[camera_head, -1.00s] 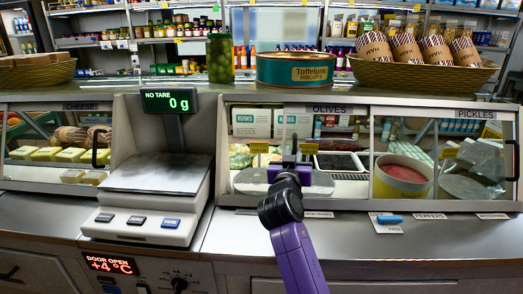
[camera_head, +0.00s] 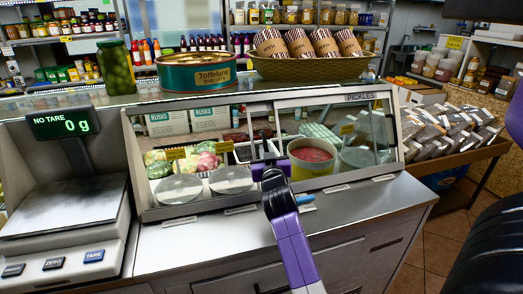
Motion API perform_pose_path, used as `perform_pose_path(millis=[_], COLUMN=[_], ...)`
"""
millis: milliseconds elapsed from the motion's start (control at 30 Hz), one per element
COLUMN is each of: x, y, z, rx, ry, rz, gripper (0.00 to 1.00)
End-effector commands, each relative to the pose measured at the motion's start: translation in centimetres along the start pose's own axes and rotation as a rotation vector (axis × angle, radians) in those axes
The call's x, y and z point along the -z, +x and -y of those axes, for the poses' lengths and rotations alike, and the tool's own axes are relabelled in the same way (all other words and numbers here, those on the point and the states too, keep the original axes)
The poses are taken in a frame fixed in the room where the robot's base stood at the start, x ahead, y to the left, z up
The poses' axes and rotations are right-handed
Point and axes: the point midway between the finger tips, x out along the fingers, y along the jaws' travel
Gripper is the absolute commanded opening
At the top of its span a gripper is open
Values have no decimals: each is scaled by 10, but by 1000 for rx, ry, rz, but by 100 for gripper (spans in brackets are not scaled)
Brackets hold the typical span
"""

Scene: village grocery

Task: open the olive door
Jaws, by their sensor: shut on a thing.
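The olive door is a sliding glass panel (camera_head: 284,128) on the slanted front of the counter display case. My gripper (camera_head: 268,163) is at this panel, shut on its dark upright handle (camera_head: 277,125); the jaws hide part of the grip. Behind the glass are a dark tray and a yellow tub with red contents (camera_head: 312,158). The OLIVES label is not readable now. The PICKLES label (camera_head: 360,97) shows on the top rail at the right. Round metal lids (camera_head: 180,188) lie in the left part of the case, which looks uncovered.
A scale (camera_head: 62,205) stands left of the case. A crate of packets (camera_head: 455,140) is at the right. The steel counter front is clear.

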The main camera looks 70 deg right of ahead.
Motion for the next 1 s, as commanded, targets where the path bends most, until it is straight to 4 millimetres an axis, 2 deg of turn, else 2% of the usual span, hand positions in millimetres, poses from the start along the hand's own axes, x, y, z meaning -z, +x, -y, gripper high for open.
perform_pose_path(millis=[167, 200, 300, 667, 767, 1000], x=[-2, -2, -2, -1, -2, -3], y=[0, 0, 0, -2, -12, -51], z=[0, 0, 0, 1, 1, 1], rx=[-1, -1, -1, 1, 2, 2], ry=[-1, 0, 0, 0, -2, -3], rz=[3, 3, 3, 1, 1, 0], gripper=[0, 15, 34, 34, 34, 34])
